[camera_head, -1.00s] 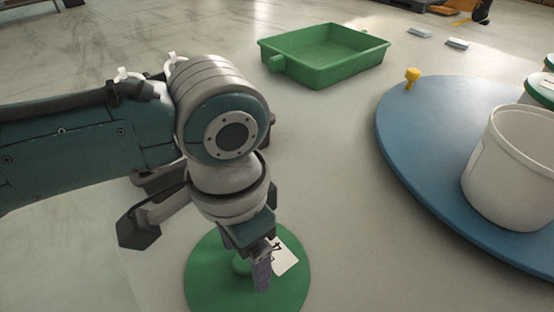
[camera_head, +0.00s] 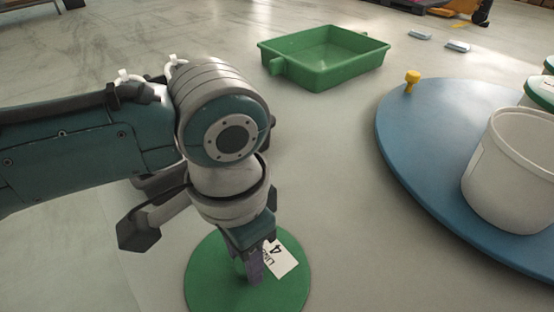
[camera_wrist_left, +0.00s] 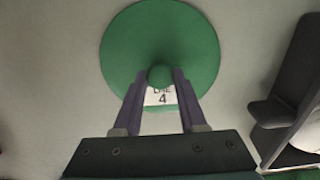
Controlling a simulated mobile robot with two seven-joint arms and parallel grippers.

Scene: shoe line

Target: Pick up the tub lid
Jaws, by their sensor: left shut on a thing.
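The tub lid (camera_head: 213,269) is a flat green disc with a white label reading "LINE 4". It lies on the pale surface at the bottom centre of the head view, below my left gripper (camera_head: 252,272). In the left wrist view the lid (camera_wrist_left: 125,50) shows with a round green knob at its middle. My left gripper (camera_wrist_left: 160,80) points down at the lid, its two purple fingers shut on the knob, one on each side. The knob is hidden behind the fingers in the head view. My right gripper is not in view.
A blue round table (camera_head: 420,145) with a yellow peg (camera_head: 412,78) stands at the right. A white open tub (camera_head: 510,170) sits on it, with green-lidded tubs (camera_head: 541,92) behind. An empty green tray (camera_head: 325,77) lies at the back. The surface between is clear.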

